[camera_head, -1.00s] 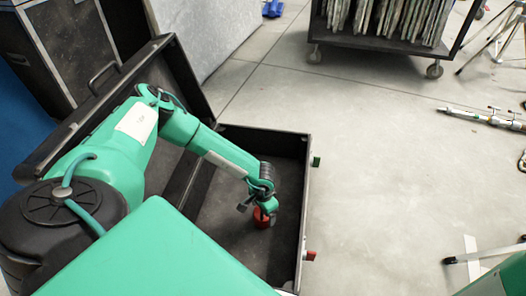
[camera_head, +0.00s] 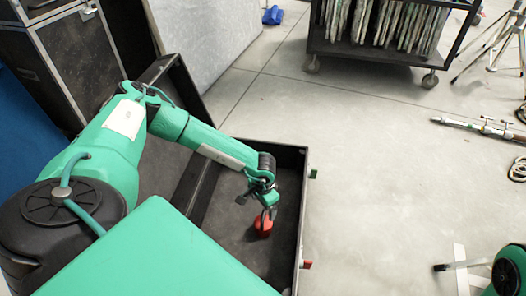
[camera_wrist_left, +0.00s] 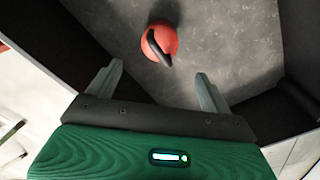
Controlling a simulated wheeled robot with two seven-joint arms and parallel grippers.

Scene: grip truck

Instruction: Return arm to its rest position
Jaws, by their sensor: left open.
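My left arm reaches from the left over an open black case (camera_head: 304,190). My left gripper (camera_head: 257,205) is inside the case's outline, above its floor. A red round object with a black handle (camera_head: 263,227) rests on the case floor just below the gripper. In the left wrist view the red object (camera_wrist_left: 164,45) lies beyond the two fingertips (camera_wrist_left: 160,78), apart from them. The fingers are spread and nothing is between them. My right gripper is not in view; only a green and black part of that arm shows at the lower right edge.
The case's raised lid (camera_head: 160,75) stands behind my left arm. A black flight case (camera_head: 60,55) is at the upper left. A cart of panels (camera_head: 375,50) stands at the back. Tripods and a pole (camera_head: 475,127) are at the right. The floor (camera_head: 380,170) between is clear.

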